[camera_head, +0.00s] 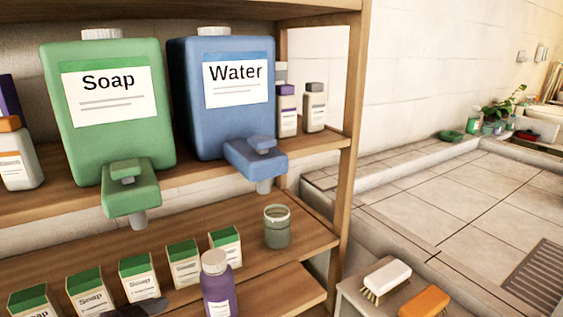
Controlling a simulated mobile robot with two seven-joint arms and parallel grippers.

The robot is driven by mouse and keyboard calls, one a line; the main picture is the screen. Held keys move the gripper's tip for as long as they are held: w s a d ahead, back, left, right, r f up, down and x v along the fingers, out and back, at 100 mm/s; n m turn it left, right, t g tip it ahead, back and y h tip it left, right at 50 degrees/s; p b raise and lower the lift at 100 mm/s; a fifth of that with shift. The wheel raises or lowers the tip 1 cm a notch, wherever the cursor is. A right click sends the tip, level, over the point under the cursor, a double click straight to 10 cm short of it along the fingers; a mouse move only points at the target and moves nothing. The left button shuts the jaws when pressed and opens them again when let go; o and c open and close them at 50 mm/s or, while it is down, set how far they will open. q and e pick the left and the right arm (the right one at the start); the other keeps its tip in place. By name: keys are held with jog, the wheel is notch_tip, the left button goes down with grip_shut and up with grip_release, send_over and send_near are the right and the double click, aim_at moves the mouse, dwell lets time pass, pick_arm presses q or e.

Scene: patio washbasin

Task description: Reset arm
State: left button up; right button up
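A small dark shape with a grey tip (140,308) pokes up at the bottom edge, in front of the soap boxes. It looks like the end of my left gripper, but too little shows to tell whether it is open or shut. My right gripper is out of view. A green Soap dispenser (150,150) and a blue Water dispenser (190,110) stand on the upper shelf, spouts facing front. An open green glass jar (277,232) stands upright on the lower shelf, below and right of the Water spout. A purple bottle with a pale cap (217,288) stands nearer.
Several green-topped soap boxes (185,266) line the lower shelf. Small bottles (314,108) stand beside the Water dispenser. A wooden post (352,130) bounds the shelf at right. The tiled area (440,210) beyond is mostly clear.

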pick_arm(q)
jog(key=s+a+f+n+g+y, duration=0.1)
jog(key=s+f+n+g+y, duration=0.2)
jog(key=s+f, duration=0.5)
jog(key=s+a+f+n+g+y, duration=0.25)
jog(key=s+f+g, duration=0.2)
jog(key=s, duration=0.75)
jog(key=w+d+f+m+t+h, duration=0.1)
jog(key=w+d+f+t, duration=0.3)
jog(key=w+f+t, duration=0.2)
jog(key=shift+w+f+t+p, duration=0.4)
jog(key=shift+f+t, duration=0.35)
jog(key=shift+f, duration=0.5)
